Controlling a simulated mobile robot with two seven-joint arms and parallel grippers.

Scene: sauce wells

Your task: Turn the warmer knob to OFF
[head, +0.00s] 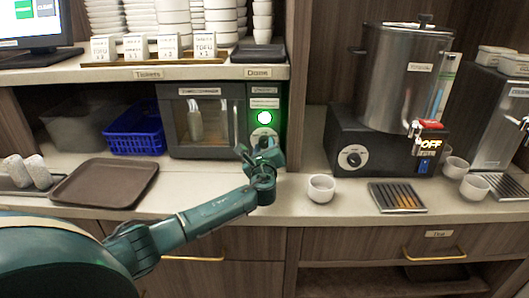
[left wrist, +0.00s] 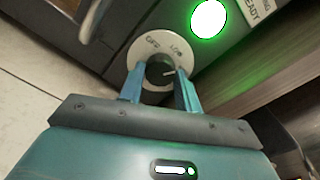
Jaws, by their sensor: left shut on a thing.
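The warmer (head: 202,120) is a dark box with a glass door on the counter. Its knob, on a pale round dial at the lower right of its front, is partly hidden by my gripper in the head view. In the left wrist view the dark knob (left wrist: 160,72) sits between the fingers of my left gripper (left wrist: 160,84), which is shut on it. A white mark on the knob points right. Small lettering on the dial (left wrist: 165,46) is hard to read. A green light (head: 264,118) glows above the knob. My right gripper is not in view.
A brown tray (head: 104,184) and a blue basket (head: 134,131) lie left. A white cup (head: 321,188) stands right of my gripper. A metal urn (head: 398,75) stands on a dark base with its own knob (head: 352,158). A shelf (head: 170,72) overhangs the warmer.

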